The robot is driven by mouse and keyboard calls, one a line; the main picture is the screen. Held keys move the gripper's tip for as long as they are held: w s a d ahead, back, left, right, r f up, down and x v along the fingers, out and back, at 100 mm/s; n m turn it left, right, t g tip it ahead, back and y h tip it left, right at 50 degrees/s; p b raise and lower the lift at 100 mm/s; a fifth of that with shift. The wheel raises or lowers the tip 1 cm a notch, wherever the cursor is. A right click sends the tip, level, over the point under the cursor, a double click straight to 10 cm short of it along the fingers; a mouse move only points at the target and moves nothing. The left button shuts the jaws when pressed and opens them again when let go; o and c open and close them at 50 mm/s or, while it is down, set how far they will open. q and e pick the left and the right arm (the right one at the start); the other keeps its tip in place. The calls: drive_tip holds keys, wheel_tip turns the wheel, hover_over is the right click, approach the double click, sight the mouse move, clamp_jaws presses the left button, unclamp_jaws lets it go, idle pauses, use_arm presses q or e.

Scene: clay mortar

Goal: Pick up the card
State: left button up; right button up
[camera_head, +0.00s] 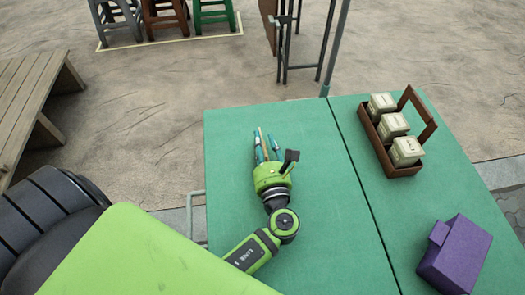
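No other card can be made out. My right gripper is not in view.
A brown wooden caddy (386,158) with three pale jars (393,127) stands at the table's right. A purple box (455,254) lies at the near right. The table's middle is clear.

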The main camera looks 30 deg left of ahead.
use_arm(q)
drive_tip(key=shift+w+a, duration=0.25)
drive_tip(key=shift+w, duration=0.05)
clamp_jaws()
drive_tip(key=shift+r, duration=0.1)
